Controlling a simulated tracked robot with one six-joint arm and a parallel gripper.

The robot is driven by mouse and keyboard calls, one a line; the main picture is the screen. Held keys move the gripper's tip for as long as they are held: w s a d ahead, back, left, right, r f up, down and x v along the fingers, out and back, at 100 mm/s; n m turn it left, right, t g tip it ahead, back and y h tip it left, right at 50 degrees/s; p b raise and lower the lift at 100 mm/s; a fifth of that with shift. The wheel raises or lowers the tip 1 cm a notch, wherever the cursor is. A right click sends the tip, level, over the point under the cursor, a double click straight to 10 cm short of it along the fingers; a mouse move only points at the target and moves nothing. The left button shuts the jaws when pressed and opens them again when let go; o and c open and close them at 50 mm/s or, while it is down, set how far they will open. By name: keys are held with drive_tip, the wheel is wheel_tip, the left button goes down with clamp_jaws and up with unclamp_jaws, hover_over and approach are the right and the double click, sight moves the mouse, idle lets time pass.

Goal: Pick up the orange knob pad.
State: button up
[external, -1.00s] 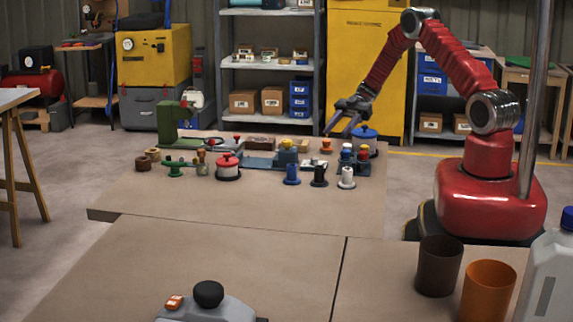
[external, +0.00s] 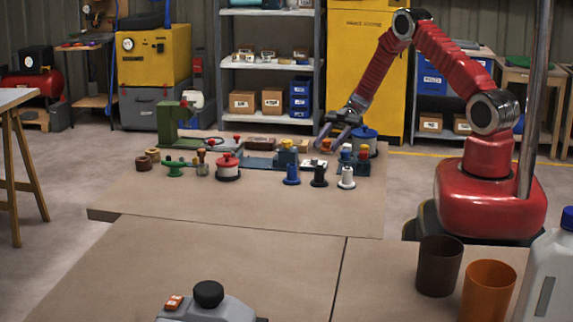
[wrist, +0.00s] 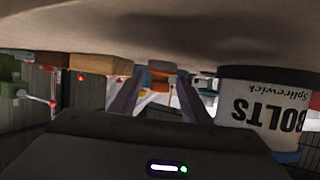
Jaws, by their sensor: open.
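The orange knob pad (external: 326,146) is at the back right of the far bench. My gripper (external: 327,148) has come down over that spot, and its fingers partly hide the pad in the external view. In the wrist view, an orange piece (wrist: 160,72) shows beyond and between the two fingers of my gripper (wrist: 160,90). The fingers are apart with nothing gripped. I cannot tell whether either finger touches the pad.
A blue-lidded container (external: 365,138) stands close to the right of my gripper; a tin labelled BOLTS (wrist: 262,112) fills the right of the wrist view. Coloured spools (external: 292,175) and a red-topped pot (external: 228,170) stand nearby. The front of the bench (external: 250,208) is clear.

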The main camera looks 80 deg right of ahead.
drive_tip(key=shift+w+a+f, duration=0.2)
drive_tip(key=shift+a, duration=0.3)
clamp_jaws()
idle(0.5)
wheel_tip(320, 180, up, 10)
drive_tip(key=shift+r, duration=0.1)
idle(0.6)
idle(0.5)
